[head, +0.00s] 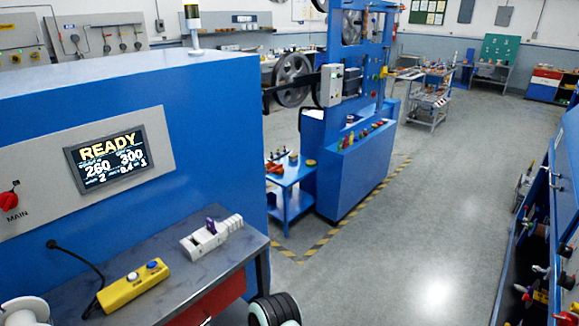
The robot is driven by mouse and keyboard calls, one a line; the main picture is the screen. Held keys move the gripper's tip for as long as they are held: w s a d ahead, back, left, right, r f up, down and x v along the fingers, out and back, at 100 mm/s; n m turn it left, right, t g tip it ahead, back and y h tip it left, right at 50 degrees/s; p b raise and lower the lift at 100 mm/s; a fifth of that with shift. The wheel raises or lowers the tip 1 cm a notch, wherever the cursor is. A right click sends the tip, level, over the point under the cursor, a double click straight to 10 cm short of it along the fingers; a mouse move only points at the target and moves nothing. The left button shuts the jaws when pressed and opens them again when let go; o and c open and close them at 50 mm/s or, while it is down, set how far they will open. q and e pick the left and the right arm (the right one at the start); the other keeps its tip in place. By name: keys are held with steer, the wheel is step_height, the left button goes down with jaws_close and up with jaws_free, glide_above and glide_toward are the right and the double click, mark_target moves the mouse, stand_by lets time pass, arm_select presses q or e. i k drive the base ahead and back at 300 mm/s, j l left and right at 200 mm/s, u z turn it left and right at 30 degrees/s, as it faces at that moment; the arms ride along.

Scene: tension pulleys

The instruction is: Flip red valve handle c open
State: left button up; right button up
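I cannot pick out red valve handle c for certain. Several small red and dark handles or knobs show on the blue rack (548,195) at the right edge. Neither of my grippers is in view.
A blue cabinet with a READY screen (105,160) and a red MAIN knob (8,201) stands left. A bench before it holds a yellow button box (133,285). A blue machine (345,170) stands behind. Grey floor (400,260) is clear between machine and rack.

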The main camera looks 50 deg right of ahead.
mark_target(269, 171)
steer(key=l+z, duration=0.1)
steer(key=l, duration=0.45)
steer(key=i+l+z, duration=0.1)
steer(key=l, duration=0.4)
steer(key=i+l+z, duration=0.1)
steer(key=l, duration=0.45)
steer(key=i+l, duration=0.1)
steer(key=l, duration=0.45)
steer(key=z, duration=0.05)
